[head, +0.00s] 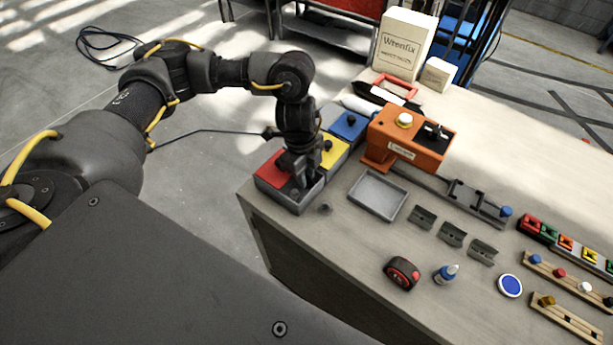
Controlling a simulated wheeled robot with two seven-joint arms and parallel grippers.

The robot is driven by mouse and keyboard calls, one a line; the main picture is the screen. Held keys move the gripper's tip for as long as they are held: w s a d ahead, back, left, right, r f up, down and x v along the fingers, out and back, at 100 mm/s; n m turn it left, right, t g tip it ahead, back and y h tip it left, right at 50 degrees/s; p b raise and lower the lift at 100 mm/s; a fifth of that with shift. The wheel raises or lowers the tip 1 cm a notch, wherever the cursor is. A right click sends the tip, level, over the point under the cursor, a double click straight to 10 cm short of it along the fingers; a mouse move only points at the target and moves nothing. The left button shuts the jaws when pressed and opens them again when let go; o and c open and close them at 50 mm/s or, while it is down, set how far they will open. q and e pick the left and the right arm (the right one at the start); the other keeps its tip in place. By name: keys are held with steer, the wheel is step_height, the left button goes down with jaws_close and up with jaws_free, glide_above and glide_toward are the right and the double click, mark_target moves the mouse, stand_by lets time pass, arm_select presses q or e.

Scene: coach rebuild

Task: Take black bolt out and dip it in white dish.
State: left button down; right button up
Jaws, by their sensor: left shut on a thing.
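My left gripper (297,184) points down over the red-topped grey box (304,203) at the table's near left corner. It is shut at the box's red lid (269,168), apparently on its dark knob; the fingers hide most of the grip. No black bolt shows clearly; the inside of the box is hidden by my gripper and the lid. A round white dish (510,285) with a blue middle lies at the right front of the table. My right gripper is not in view.
Yellow (333,153) and blue (349,127) boxes with dark knobs stand behind the red one. An orange fixture (399,147), a grey tray (379,194), a tape measure (402,274) and a small bottle (446,273) occupy the table. Wooden racks (565,318) lie at right.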

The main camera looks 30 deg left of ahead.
arm_select(q)
steer(key=shift+r, duration=0.15)
steer(key=shift+r+b, duration=0.3)
steer(key=shift+r, duration=0.3)
steer(key=s+d+r+p, duration=0.5)
steer(key=s+r+p, duration=0.3)
steer(key=s+r, duration=0.3)
steer(key=shift+s+r, duration=0.3)
steer(key=shift+s, duration=0.8)
